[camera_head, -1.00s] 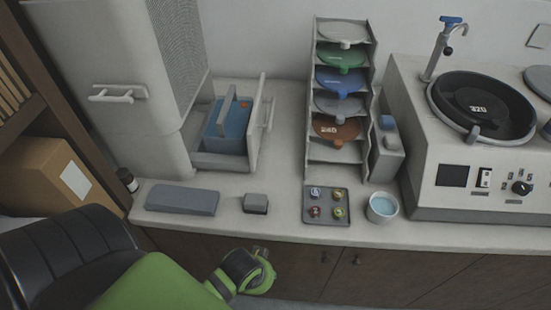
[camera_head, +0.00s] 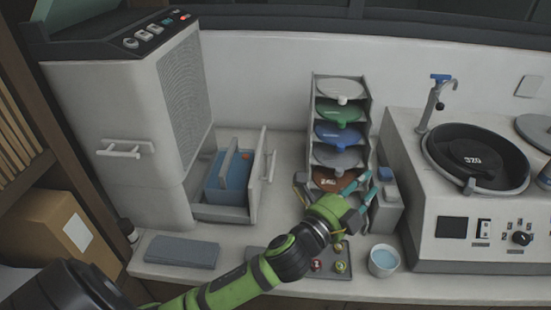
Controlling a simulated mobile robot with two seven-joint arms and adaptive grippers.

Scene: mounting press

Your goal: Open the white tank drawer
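The white drawer (camera_head: 257,178) sits at the foot of the white cabinet unit (camera_head: 130,85) and stands pulled out to the right. Its front panel is upright, with a white bar handle (camera_head: 270,165) on its outer face. A blue tank (camera_head: 230,172) with a grey upright handle sits inside. My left gripper (camera_head: 367,186) is to the right of the drawer, in front of the lowest shelves of the disc rack. Its fingers look apart, with nothing seen between them, and it does not touch the drawer. My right gripper is out of view.
The disc rack (camera_head: 341,125) stands behind my gripper, with a grey box (camera_head: 385,212) with a blue top beside it. A polishing machine (camera_head: 455,225) fills the right.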

